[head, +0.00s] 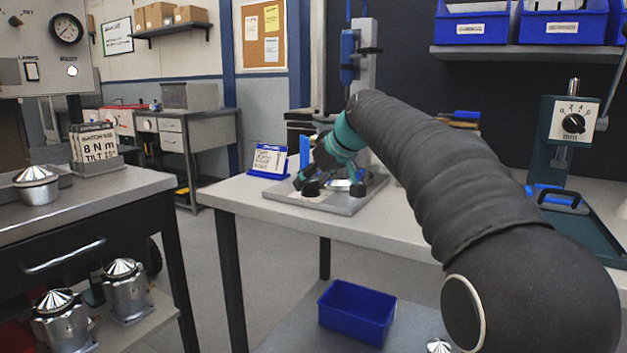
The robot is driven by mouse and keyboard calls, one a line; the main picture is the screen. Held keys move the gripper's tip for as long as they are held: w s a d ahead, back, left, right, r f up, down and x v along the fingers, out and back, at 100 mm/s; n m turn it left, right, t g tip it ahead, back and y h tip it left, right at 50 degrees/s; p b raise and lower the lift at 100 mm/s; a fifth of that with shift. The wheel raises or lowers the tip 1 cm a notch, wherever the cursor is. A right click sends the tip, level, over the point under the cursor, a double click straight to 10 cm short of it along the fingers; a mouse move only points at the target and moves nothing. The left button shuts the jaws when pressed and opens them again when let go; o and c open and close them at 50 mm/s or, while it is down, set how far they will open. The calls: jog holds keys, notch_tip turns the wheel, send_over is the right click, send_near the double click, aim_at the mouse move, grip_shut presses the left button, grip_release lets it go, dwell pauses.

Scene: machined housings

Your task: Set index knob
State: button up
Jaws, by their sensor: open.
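A small black knob (573,124) sits on a white dial plate marked with numbers and "mm", on the teal stand (545,170) at the right. Another dark knob (15,20) marked "SET" is on the grey panel at the upper left. No label reads "index". My gripper (335,186) is far left of the mm dial, low over a grey plate (352,207) on the middle table. Its dark fingertips are spread apart. A shiny metal part (340,184) shows between and behind them; I cannot tell whether they touch it.
A blue-framed card (268,160) stands left of the plate. A tall column (364,60) rises behind it. My arm covers the table's middle right. Metal housings (125,290) stand at the left, with a card (95,143) reading "8 Nm". A blue bin (357,312) is below.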

jog(key=c, duration=0.9)
jog(key=shift+o, duration=0.2)
jog(key=m+h, duration=0.1)
jog(key=m+t+p, duration=0.1)
jog(key=m+h, duration=0.1)
jog(key=shift+s+a+r+h, duration=0.15)
jog(key=shift+a+h, duration=0.1)
jog(key=shift+h, duration=0.05)
jog(key=shift+a+m+t+h+p, duration=0.1)
jog(key=shift+m+t+h+p, duration=0.5)
jog(key=shift+m+h, duration=1.8)
jog(key=shift+m+y, duration=0.4)
jog(key=shift+m, duration=0.2)
jog(key=o, duration=0.9)
jog(key=shift+c, duration=0.2)
